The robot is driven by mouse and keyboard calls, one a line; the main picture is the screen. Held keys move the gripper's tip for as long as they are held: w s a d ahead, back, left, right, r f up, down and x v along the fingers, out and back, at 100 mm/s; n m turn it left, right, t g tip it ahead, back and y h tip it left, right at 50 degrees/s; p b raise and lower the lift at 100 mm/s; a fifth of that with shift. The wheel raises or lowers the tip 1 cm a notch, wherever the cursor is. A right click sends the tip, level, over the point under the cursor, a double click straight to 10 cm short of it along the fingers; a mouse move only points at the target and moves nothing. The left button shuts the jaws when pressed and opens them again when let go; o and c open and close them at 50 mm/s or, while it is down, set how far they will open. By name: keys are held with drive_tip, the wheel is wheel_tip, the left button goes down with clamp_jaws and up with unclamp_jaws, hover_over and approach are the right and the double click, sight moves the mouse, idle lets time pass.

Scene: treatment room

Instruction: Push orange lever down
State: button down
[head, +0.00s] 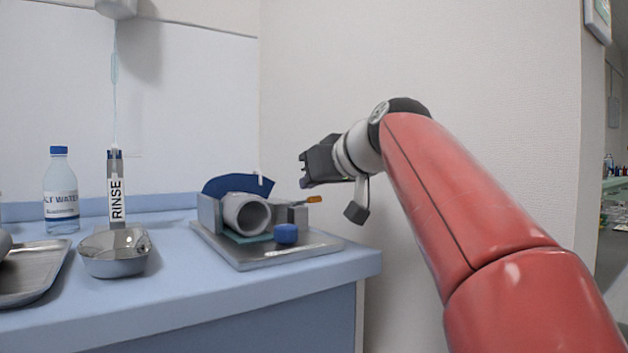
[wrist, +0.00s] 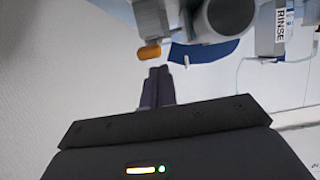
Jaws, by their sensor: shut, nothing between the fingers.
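The orange lever (head: 314,199) is a short orange tip on a thin arm at the right side of the clamp-like fixture on the counter. In the wrist view the orange lever (wrist: 149,51) shows just beyond my fingertips, with a visible gap in the picture. My gripper (head: 304,184) is shut and empty, above the lever in the head view. Its dark fingers (wrist: 158,72) lie together in the wrist view. I cannot tell the exact distance in depth between fingers and lever.
The fixture holds a grey cylinder (head: 246,214) on a metal plate (head: 258,262), with a blue knob (head: 286,233) in front. A steel bowl (head: 114,264), a RINSE holder (head: 116,190) and a bottle (head: 61,200) stand to the left. The wall is behind my gripper.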

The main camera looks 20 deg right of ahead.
drive_tip(key=r+p, duration=0.2)
drive_tip(key=r, duration=0.1)
drive_tip(key=w+r+p, duration=0.1)
drive_tip(key=p, duration=0.1)
drive_tip(key=shift+a+r, duration=0.2)
drive_tip(key=shift+r, duration=0.15)
drive_tip(key=s+d+f+b, duration=0.2)
drive_tip(key=s+d, duration=0.1)
drive_tip(key=s, duration=0.6)
drive_tip(key=shift+s, duration=0.35)
drive_tip(key=shift+d+f, duration=0.1)
